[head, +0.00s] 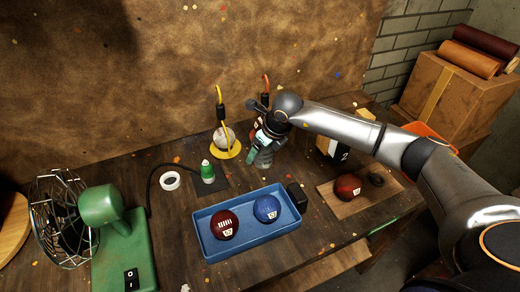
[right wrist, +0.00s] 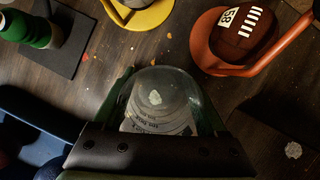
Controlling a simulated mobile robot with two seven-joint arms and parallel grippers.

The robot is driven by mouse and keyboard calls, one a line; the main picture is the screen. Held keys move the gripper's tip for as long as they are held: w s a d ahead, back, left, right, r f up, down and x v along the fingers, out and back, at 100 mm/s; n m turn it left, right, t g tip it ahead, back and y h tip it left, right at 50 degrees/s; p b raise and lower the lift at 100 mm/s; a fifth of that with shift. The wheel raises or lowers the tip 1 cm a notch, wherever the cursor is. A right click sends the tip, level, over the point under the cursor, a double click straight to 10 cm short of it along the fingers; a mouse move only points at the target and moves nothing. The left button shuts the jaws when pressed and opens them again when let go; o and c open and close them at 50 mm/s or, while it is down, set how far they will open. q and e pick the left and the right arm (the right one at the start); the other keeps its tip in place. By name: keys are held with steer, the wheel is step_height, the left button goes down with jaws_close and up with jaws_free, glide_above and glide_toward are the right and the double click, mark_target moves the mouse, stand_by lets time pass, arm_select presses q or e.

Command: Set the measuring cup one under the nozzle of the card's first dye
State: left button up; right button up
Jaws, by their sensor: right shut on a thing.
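My right gripper (head: 264,146) is shut on a clear, rounded cup (head: 263,159), held above the table. In the right wrist view the clear cup (right wrist: 165,92) sits between the green fingers, with grey printed lettering showing on or through it. I cannot read a number on it. A yellow curved tube with a black nozzle (head: 221,110) hangs over a pale ball on a yellow stand (head: 237,152), left of the gripper. An orange tube with a black nozzle (head: 265,99) rises just behind the gripper. The card cannot be made out. My left gripper is out of view.
A brown laced ball (right wrist: 243,30) rests on an orange stand (right wrist: 205,48). A blue tray (head: 240,249) holds a red and a blue ball. A green bottle (head: 207,173), a white ring (head: 170,181) and a green fan (head: 110,225) stand left. A dark red ball (head: 347,187) sits right.

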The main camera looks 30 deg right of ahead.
steer(key=shift+f, duration=0.2)
steer(key=o, duration=1.3)
steer(key=shift+r, duration=0.1)
steer(key=shift+c, duration=0.2)
steer(key=shift+r, duration=0.1)
